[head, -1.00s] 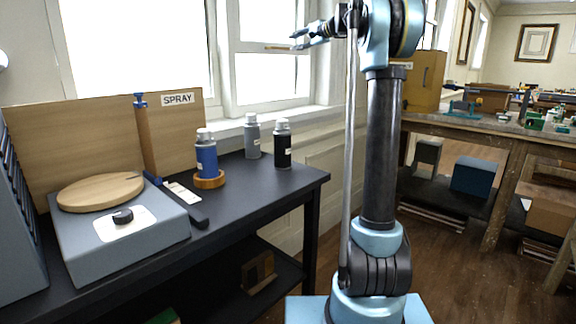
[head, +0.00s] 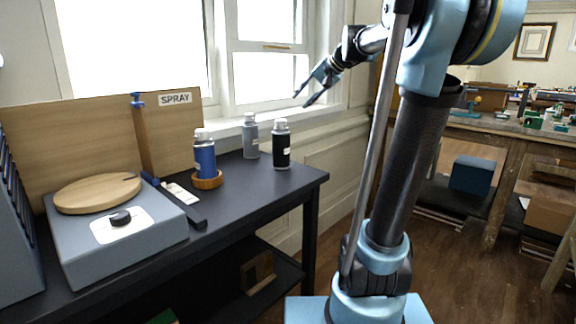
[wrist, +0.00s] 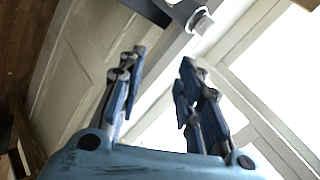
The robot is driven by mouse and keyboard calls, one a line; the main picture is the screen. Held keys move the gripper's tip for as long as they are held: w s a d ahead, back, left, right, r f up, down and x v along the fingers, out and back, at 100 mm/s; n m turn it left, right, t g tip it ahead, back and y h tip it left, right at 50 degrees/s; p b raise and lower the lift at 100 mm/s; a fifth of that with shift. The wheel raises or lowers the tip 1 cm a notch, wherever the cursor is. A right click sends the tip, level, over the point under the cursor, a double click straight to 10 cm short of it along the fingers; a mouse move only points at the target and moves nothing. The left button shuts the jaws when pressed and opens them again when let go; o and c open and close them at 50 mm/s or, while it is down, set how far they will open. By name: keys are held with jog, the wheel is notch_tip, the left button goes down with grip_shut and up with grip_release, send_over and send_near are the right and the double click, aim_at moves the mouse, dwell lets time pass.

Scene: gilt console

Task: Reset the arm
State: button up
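My gripper (head: 306,97) is in the air in front of the window, above and to the right of the spray cans in the head view. It points down and to the left. In the wrist view my gripper (wrist: 163,62) has its two blue fingers apart with nothing between them. My arm rises from its blue base and leans to the right.
A dark table (head: 237,212) at the left bears a blue can (head: 205,160) on a wooden ring, a grey can (head: 250,140), a black can (head: 282,148) and a grey turntable box (head: 80,254). A workbench (head: 500,133) stands at the back right.

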jog(key=s+d+f+n+g+h, duration=0.1)
jog(key=s+d+f, duration=0.3)
jog(key=s+f, duration=0.7)
jog(key=s+d+f+n+g+h, duration=0.1)
jog(key=s+d+f+h, duration=0.3)
jog(key=s+f, duration=0.7)
jog(key=s+d+f+n+g+h, duration=0.1)
jog(key=s+d+f, duration=0.3)
jog(key=s+f, duration=0.8)
jog(key=shift+d+f+n+g+h, duration=0.35)
jog(key=shift+f+h, duration=0.35)
jog(key=shift+f, duration=0.25)
jog(key=shift+w+f, duration=0.2)
jog(key=shift+w, duration=0.25)
